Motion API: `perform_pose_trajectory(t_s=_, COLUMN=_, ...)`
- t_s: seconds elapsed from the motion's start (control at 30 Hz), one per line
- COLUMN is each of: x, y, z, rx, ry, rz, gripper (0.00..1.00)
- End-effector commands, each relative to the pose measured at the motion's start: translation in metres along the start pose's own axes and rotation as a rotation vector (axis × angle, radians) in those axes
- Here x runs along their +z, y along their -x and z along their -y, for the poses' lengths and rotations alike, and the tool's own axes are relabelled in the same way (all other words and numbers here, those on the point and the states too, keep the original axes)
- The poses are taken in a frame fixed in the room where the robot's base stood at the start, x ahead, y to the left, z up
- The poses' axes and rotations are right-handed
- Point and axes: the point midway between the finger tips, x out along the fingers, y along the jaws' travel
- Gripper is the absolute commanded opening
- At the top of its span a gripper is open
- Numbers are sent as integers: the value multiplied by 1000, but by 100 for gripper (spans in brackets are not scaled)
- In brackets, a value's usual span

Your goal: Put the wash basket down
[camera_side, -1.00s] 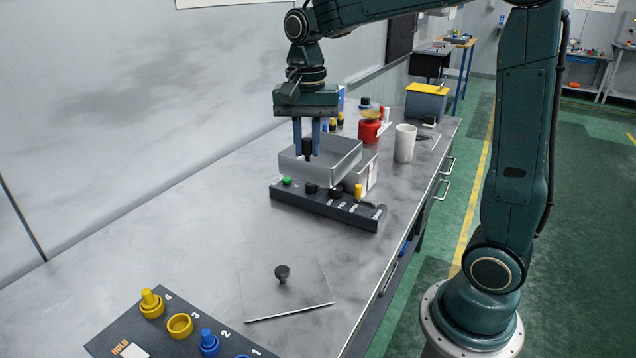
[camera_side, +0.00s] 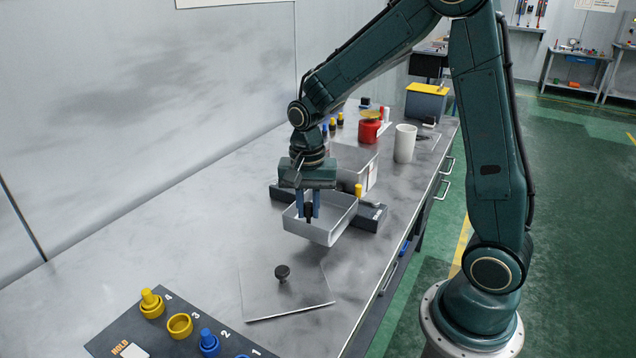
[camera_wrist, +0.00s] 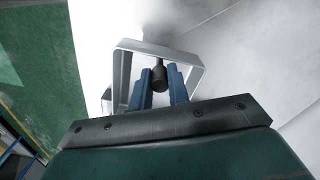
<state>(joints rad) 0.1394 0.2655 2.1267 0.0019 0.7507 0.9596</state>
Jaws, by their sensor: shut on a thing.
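The wash basket (camera_side: 302,227) is a grey, shallow, square-walled tray with a dark upright handle (camera_side: 308,211) inside. My gripper (camera_side: 308,207) points down with its two blue fingers closed on that handle. The basket hangs level in front of the black labelled rack (camera_side: 370,217), seemingly above the table; the exact gap underneath is hard to tell. In the wrist view the basket's rim (camera_wrist: 119,72) frames the dark handle top between the fingers. The basket and arm hide much of the rack.
A flat plate (camera_side: 262,297) with a black knob lies in front of the basket. A dark HOLD board (camera_side: 120,335) with yellow and blue pieces is at the lower left. Behind stand a grey bin (camera_side: 355,163), a red canister (camera_side: 369,131) and a white cup (camera_side: 405,143). The left tabletop is clear.

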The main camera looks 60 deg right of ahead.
Motion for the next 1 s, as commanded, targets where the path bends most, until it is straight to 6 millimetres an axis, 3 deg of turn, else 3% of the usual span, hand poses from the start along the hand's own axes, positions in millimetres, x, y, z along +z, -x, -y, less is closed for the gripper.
perform_pose_trajectory(t_s=0.43, x=0, y=-17, z=0, rx=0, ry=0, rz=0, gripper=0)
perform_pose_trajectory(t_s=0.8, x=0, y=-54, z=0, rx=0, ry=0, rz=0, gripper=0)
perform_pose_trajectory(t_s=1.0, x=1, y=-57, z=0, rx=2, ry=1, rz=2, gripper=0)
